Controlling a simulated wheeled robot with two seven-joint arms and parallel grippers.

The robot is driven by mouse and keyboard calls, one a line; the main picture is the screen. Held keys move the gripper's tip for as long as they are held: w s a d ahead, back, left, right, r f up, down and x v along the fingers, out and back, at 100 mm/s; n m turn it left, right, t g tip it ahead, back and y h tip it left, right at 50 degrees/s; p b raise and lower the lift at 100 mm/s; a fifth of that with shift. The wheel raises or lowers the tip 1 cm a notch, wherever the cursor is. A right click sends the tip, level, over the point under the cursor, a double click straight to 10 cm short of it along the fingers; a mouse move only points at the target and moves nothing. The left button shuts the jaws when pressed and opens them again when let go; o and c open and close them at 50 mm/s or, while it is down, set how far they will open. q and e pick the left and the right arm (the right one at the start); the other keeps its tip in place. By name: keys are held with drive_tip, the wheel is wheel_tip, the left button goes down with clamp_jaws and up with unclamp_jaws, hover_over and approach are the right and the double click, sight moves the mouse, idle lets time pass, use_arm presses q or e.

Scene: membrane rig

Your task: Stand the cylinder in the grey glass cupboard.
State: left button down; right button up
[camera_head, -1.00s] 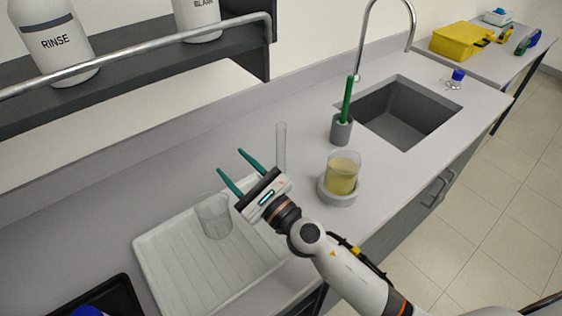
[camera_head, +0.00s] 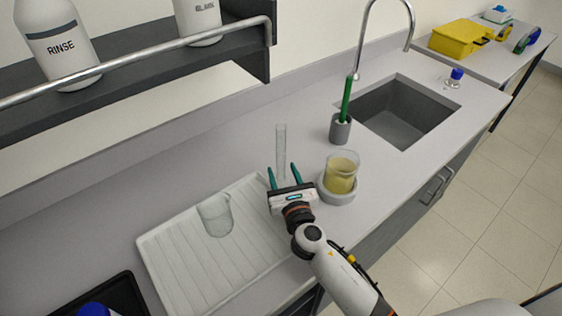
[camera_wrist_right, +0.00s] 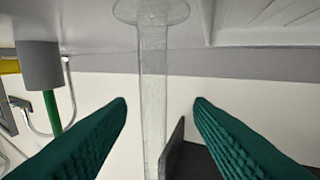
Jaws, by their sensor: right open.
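The cylinder, a tall slim clear glass tube (camera_head: 281,150), stands upright on the bench behind the drying tray. In the right wrist view, the cylinder (camera_wrist_right: 152,90) shows upside down, with its wide foot at the top. My right gripper (camera_head: 283,170) has its two green fingers apart and points at the cylinder. In the right wrist view, the cylinder lines up with the gap between the fingers (camera_wrist_right: 160,105), apart from both; I cannot tell how far beyond the tips it is. I see no grey glass cupboard. My left gripper is not in view.
A beaker of yellow liquid (camera_head: 342,172) stands in a round grey holder just right of my right gripper. A grey cup (camera_head: 340,130) holds a green stick near the sink (camera_head: 400,115).

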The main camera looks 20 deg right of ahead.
sight(282, 165)
drive_tip(key=w, duration=0.4)
drive_tip(key=shift+w+d, duration=0.3)
drive_tip(key=shift+w, duration=0.05)
drive_tip(key=shift+s, duration=0.1)
drive_tip(key=shift+c, duration=0.2)
clamp_jaws()
